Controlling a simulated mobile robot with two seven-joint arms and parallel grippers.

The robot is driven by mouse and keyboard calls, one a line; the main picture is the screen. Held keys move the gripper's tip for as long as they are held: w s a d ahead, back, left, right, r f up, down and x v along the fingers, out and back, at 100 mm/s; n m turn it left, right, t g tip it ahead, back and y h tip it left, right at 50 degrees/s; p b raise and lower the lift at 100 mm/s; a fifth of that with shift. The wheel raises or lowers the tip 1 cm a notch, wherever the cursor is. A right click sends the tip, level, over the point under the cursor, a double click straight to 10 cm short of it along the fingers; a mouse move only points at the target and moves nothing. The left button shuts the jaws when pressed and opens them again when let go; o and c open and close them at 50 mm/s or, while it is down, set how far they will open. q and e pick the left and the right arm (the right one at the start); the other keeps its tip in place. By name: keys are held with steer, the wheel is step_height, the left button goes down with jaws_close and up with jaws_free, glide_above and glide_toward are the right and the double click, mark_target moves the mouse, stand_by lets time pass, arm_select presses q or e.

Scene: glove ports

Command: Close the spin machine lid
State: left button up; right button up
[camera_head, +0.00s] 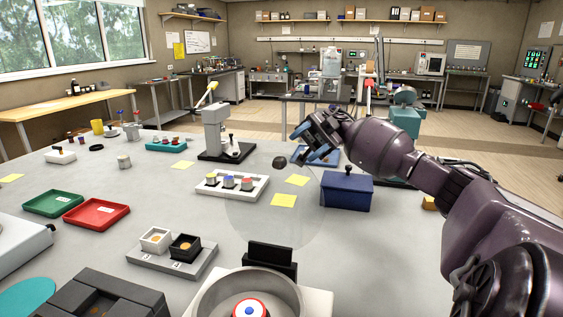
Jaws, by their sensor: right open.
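The spin machine (318,301) is at the bottom middle, a pale housing with a round grey bowl. A round red, white and blue piece (249,311) sits inside the bowl. Its clear round lid (262,222) stands raised behind the bowl on a black hinge block (270,255). A dark knob (279,162) shows at the lid's upper part. My right gripper (306,146) is open, with blue fingers, just right of and above the knob, apparently not touching it. My left gripper is not in view.
A blue box (346,192) with a knob stands right of the lid, below my right arm. A white rack (232,187) shows behind the lid's left part. A two-cup holder (172,257) stands left of the machine. Green (53,203) and red (96,213) trays lie farther left.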

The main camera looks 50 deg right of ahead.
mark_target(284, 159)
steer(key=p+x, duration=0.1)
steer(key=x, duration=0.9)
steer(key=shift+r, duration=0.1)
steer(key=shift+c, duration=0.3)
jaws_close()
